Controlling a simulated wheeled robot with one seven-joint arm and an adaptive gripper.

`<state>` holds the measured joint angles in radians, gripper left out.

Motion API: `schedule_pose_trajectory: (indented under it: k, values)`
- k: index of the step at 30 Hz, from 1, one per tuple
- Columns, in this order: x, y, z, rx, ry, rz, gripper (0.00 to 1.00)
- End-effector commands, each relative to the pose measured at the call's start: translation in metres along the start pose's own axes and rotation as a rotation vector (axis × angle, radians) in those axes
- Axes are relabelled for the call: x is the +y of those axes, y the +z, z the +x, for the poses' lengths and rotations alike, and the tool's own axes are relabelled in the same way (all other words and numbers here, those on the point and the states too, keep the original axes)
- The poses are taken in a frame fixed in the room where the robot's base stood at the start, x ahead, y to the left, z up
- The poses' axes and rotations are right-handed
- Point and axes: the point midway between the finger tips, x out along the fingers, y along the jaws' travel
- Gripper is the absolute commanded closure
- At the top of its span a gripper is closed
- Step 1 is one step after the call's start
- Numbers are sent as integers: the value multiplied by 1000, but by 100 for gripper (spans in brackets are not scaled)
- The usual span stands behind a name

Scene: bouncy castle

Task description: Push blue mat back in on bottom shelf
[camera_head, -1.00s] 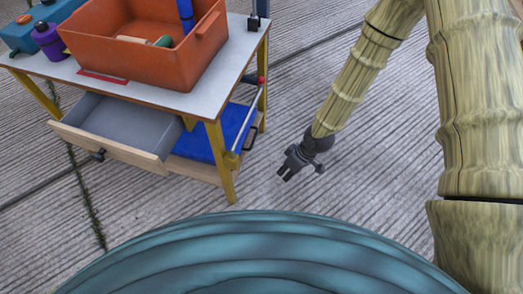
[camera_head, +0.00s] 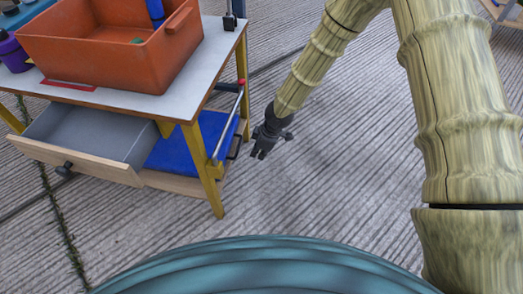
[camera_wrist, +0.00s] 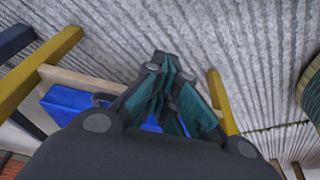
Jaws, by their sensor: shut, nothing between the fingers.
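The blue mat (camera_head: 190,146) lies on the bottom shelf (camera_head: 182,185) of the workbench, right of the open drawer. Its right part is partly hidden by the yellow leg and the side rail. My gripper (camera_head: 260,152) is shut and empty, pointing down beside the right end of the bench, apart from the mat in the head view. In the wrist view the mat (camera_wrist: 68,103) shows left of and behind my gripper (camera_wrist: 172,68), between two yellow legs.
A grey drawer (camera_head: 82,135) with a wooden front stands open on the left. A red-tipped rail (camera_head: 228,122) runs along the bench's right side, near a yellow leg (camera_head: 203,170). An orange bin (camera_head: 110,45) stands on top. The floor to the right is clear.

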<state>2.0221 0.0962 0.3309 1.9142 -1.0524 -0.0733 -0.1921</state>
Motion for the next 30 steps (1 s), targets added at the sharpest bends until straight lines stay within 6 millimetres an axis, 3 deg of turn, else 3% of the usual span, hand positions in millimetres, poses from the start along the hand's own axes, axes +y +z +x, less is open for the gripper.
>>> schedule_pose_trajectory:
  k: [1, 5, 15, 30]
  values:
    - [0, 1, 13, 0, 0, 0, 100]
    - [0, -2, 30, 1, 0, -3, 100]
    - [0, -34, 34, 2, 1, 0, 100]
    - [0, -40, 34, 0, 1, -1, 100]
